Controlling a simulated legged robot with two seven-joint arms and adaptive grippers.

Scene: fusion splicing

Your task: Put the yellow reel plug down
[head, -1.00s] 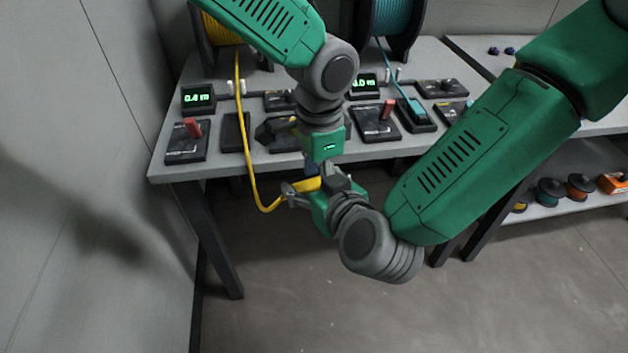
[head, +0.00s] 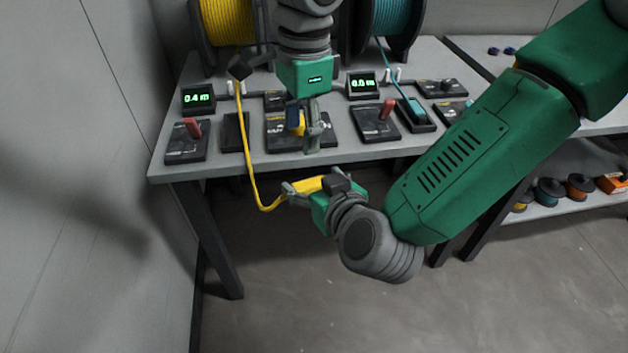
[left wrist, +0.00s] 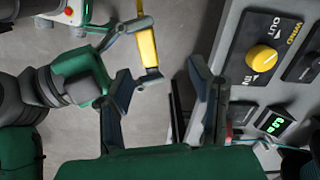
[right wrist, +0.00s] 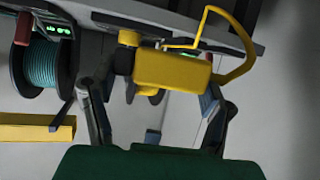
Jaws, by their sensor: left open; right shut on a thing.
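The yellow reel plug (head: 307,186) is a yellow block on the end of a yellow cable, held in front of the table's front edge. My right gripper (head: 312,191) is shut on it, clear of the tabletop. The plug also shows large in the right wrist view (right wrist: 172,70) and upright in the left wrist view (left wrist: 148,48). My left gripper (head: 278,100) is open over the middle panels, apart from the plug. In the left wrist view its fingers (left wrist: 162,90) are spread with nothing between them.
The cable runs up to the yellow reel (head: 228,22). A teal reel (head: 398,18) stands to its right. The table (head: 215,168) holds switch panels and two displays; the left one (head: 198,97) reads 0.4 m. A panel with a yellow knob (left wrist: 262,58) shows close by. A shelf (head: 545,208) is at right.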

